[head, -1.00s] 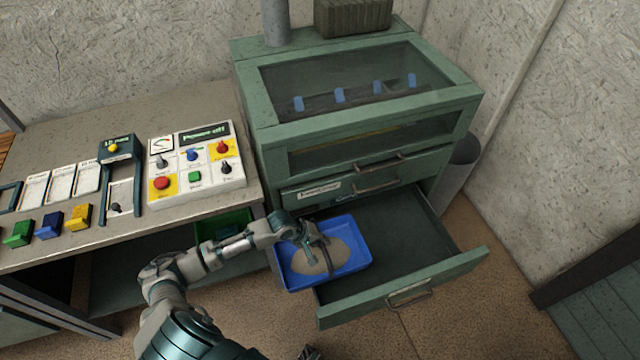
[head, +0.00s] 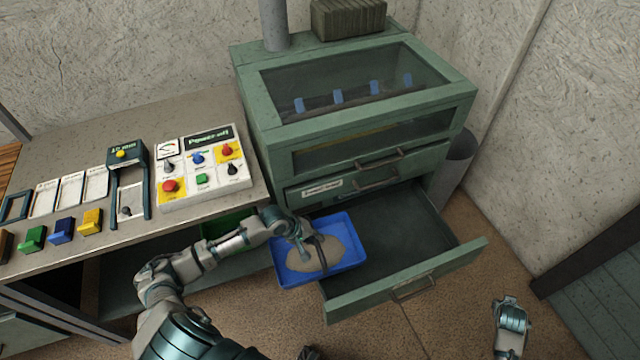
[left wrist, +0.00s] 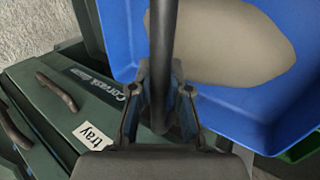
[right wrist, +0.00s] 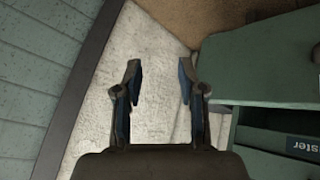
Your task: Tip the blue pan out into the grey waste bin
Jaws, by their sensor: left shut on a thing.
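The blue pan (head: 345,273) holds a flat heap of grey-brown grit (head: 315,256). In the head view it overlaps the left side of the open drawer and looks roughly level. My left gripper (head: 305,240) is shut on the pan's dark handle, which crosses over the heap. The left wrist view shows the fingers (left wrist: 160,105) closed around the handle bar (left wrist: 162,40), with the blue wall beside it. The grey waste bin (head: 459,170) stands behind the cabinet's right side, partly hidden. My right gripper (right wrist: 157,80) is open and empty.
The green cabinet (head: 290,150) has its lower drawer (head: 400,235) pulled out and empty. A bench with a control panel (head: 203,175) stands at left, a green crate (head: 228,228) beneath it. Floor is clear right of the drawer.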

